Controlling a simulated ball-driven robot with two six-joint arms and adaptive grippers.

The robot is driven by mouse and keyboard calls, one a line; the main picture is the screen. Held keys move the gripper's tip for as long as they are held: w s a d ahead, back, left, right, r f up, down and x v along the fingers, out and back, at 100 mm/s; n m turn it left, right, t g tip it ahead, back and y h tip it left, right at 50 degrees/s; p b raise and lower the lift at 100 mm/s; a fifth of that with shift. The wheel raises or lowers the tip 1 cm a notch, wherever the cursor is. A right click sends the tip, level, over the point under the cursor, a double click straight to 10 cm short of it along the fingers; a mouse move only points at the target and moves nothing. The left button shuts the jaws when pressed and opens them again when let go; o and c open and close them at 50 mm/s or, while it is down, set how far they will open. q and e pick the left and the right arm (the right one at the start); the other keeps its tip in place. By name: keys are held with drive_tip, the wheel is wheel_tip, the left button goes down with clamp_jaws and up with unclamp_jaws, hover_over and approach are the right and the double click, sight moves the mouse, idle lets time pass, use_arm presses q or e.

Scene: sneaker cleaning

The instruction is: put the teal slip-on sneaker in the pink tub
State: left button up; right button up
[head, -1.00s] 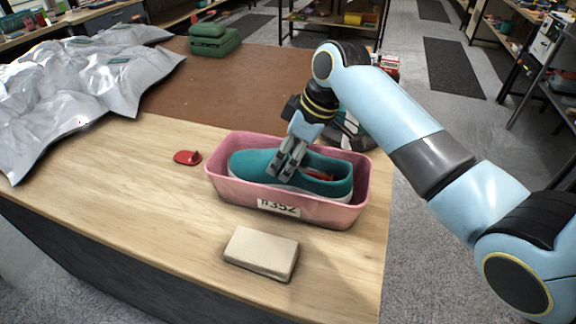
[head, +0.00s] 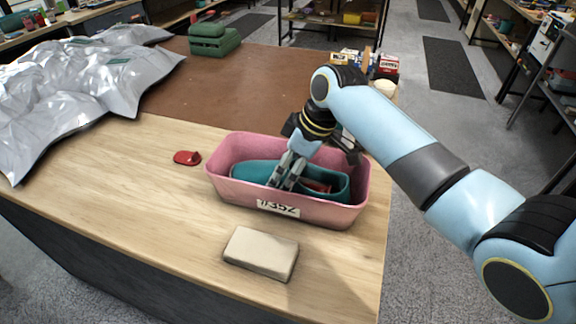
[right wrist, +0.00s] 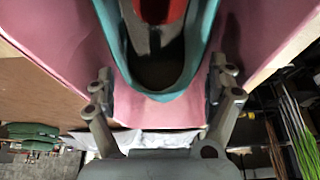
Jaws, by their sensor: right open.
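The teal slip-on sneaker (head: 255,172) lies inside the pink tub (head: 230,188), low between its walls. The tub stands on the wooden table and bears a label reading #352. My right gripper (head: 287,175) reaches down into the tub at the sneaker. In the right wrist view the open right gripper (right wrist: 160,95) has a finger on each side of the sneaker's teal end (right wrist: 160,92), with gaps visible. The pink tub wall (right wrist: 60,45) shows around it. The tub floor under the sneaker is hidden. My left gripper is not in view.
A beige block (head: 261,253) lies in front of the tub. A small red object (head: 187,157) lies left of it. Silver bags (head: 75,85) cover the far left table, and a green case (head: 213,38) stands at the back. Bare wood is free left of the tub.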

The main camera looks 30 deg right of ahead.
drive_tip(key=v, duration=1.2)
